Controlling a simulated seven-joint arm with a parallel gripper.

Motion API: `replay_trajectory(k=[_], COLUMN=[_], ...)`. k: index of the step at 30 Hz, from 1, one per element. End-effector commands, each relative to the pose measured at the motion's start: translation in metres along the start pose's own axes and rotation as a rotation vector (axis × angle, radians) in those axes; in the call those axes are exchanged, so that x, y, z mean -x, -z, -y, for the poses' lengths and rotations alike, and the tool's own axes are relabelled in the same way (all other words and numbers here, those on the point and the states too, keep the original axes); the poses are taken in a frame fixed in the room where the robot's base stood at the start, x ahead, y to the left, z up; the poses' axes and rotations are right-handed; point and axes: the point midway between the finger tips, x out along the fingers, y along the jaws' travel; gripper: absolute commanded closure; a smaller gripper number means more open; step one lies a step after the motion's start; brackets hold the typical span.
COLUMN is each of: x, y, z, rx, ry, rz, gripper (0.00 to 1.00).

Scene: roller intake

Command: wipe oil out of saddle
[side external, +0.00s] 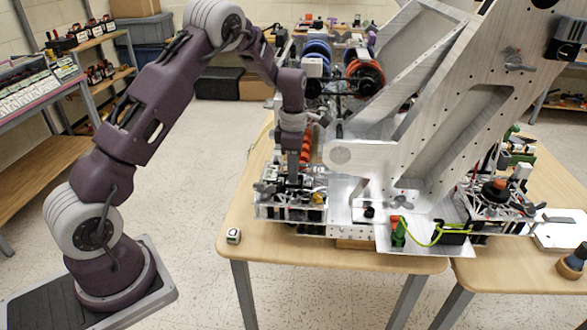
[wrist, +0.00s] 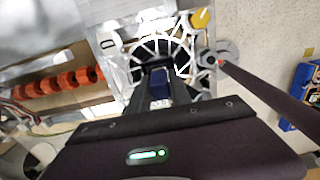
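My gripper (side external: 293,178) points down over the white and metal wheel module (side external: 290,200) at the left end of the machine on the table. In the wrist view, the two dark fingers of my gripper (wrist: 160,84) stand apart, with a small dark blue piece (wrist: 160,92) between them. I cannot tell whether they grip it or it lies beyond them. A pale spoked ring (wrist: 163,50) of the module shows just past the fingertips. I cannot make out a saddle, and no oil shows clearly. The spot under the fingertips is hidden in the side view.
The machine's tall metal side plate (side external: 430,120) rises right of my arm. Orange rollers (wrist: 62,82) lie left of my gripper in the wrist view. A yellow knob (wrist: 202,19) is close by. The wooden table (side external: 240,215) is bare at its front left, except for a small white cube (side external: 233,236).

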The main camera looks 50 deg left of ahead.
Motion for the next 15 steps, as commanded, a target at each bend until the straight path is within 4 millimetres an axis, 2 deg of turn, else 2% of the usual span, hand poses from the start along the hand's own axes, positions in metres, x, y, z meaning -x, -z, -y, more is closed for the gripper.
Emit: replay_trajectory(k=[15], x=[0.014], y=[0.000], z=[0.000], rx=[0.000], ry=[-0.001], rz=[0.000], gripper=[0.75])
